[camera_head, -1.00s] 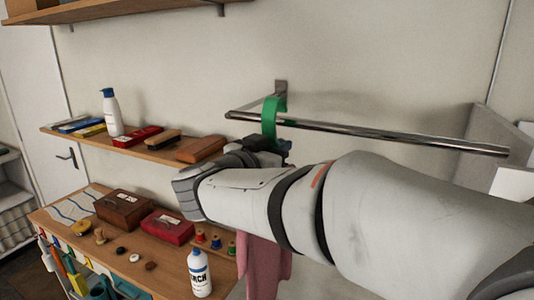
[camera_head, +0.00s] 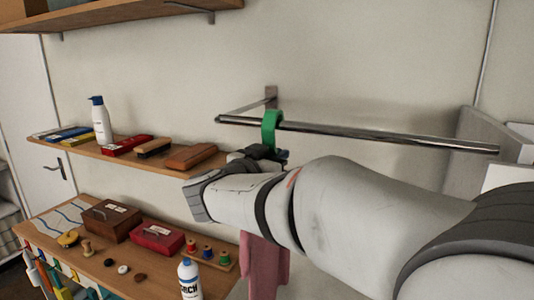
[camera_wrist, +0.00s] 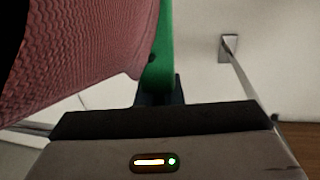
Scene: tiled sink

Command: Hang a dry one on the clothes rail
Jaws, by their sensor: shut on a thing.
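The metal clothes rail (camera_head: 390,137) runs across the wall, held by a bracket at its left end. A green hook-shaped hanger part (camera_head: 271,128) loops around the rail near that left end. My gripper (camera_head: 262,154) is just below the rail, shut on the green part. In the wrist view the green part (camera_wrist: 158,50) rises from between my jaws (camera_wrist: 158,92). A pink cloth (camera_head: 263,265) hangs below my arm; a pink textured cloth (camera_wrist: 75,55) fills the upper left of the wrist view. Whether the hook's weight rests on the rail I cannot tell.
A wooden shelf (camera_head: 100,150) left of the rail holds a white bottle (camera_head: 101,120), brushes and boxes. A lower worktop (camera_head: 60,222) carries boxes, thread spools and a white bottle (camera_head: 190,279). The rail right of the hook is bare.

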